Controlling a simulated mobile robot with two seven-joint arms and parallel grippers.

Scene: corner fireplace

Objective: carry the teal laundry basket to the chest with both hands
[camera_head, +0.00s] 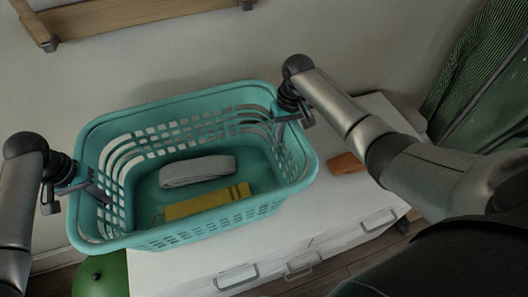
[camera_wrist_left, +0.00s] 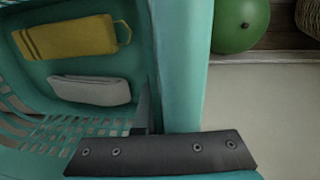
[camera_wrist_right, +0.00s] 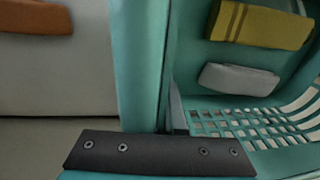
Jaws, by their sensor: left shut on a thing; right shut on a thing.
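The teal laundry basket (camera_head: 180,100) is level, or nearly so, over the white chest (camera_head: 190,272), its left end reaching past the chest's left side. I cannot tell whether its bottom touches the chest top. Inside lie a folded grey cloth (camera_head: 197,171) and a folded yellow striped cloth (camera_head: 208,202). My left gripper (camera_head: 80,188) is shut on the basket's left end rim, which also shows in the left wrist view (camera_wrist_left: 182,70). My right gripper (camera_head: 291,114) is shut on the right end rim, seen in the right wrist view (camera_wrist_right: 140,60).
A brown-orange object (camera_head: 346,163) lies on the chest top right of the basket. A green ball (camera_head: 100,274) is on the floor at the chest's left. A wall stands close behind, with a wooden frame (camera_head: 140,18). Dark green striped fabric (camera_head: 480,85) hangs at the right.

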